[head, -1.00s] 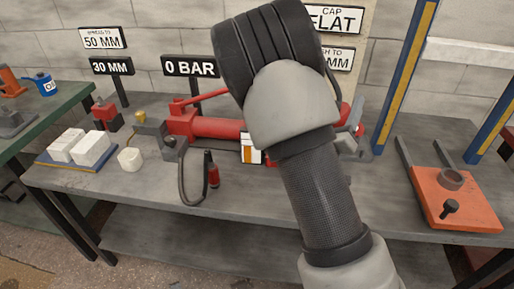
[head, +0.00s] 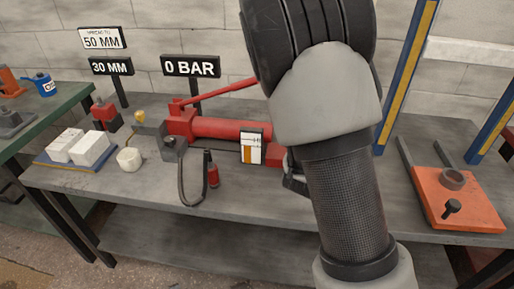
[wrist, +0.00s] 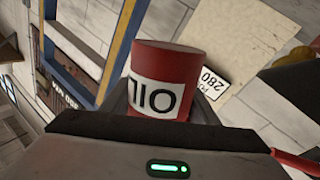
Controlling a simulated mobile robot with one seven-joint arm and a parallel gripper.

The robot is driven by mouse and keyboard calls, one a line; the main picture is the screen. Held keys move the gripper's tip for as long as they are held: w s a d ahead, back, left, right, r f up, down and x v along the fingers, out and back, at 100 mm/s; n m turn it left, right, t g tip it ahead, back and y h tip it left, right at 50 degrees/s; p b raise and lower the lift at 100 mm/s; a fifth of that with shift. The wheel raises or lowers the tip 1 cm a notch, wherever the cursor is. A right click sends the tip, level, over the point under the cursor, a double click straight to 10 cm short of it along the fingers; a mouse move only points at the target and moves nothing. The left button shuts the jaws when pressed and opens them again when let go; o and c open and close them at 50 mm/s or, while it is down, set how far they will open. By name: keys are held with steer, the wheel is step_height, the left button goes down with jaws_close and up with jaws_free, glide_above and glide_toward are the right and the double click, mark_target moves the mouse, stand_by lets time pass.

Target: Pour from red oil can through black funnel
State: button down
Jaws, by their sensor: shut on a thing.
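The red oil can (wrist: 167,62) is in the wrist view, with a white label whose letters appear upside down there. My gripper (wrist: 160,108) is shut on it, with a dark finger on each side. In the head view my arm covers most of the gripper (head: 296,182), and a red patch beside it may be part of the can. The red pump (head: 222,128) lies on the grey bench, with a level card (head: 252,148) showing an orange band in front of it. I cannot make out the black funnel; my arm may hide it. No oil stream is visible.
A black hose (head: 181,188) with a red end (head: 213,175) hangs at the pump's front. White blocks (head: 91,148) and a white round piece (head: 129,159) stand at left. An orange plate (head: 455,202) lies at right. Signs (head: 190,67) stand behind the pump.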

steer(key=shift+a+m, duration=0.15)
steer(key=shift+m, duration=0.65)
steer(key=shift+f, duration=0.15)
steer(key=shift+a+f+m+g+y+b, duration=0.25)
steer(key=shift+f+m+g+y+b, duration=0.15)
steer(key=shift+m+g, duration=0.2)
steer(key=shift+w, duration=0.1)
steer(key=shift+a+f+m, duration=0.3)
steer(key=shift+f+m, duration=0.4)
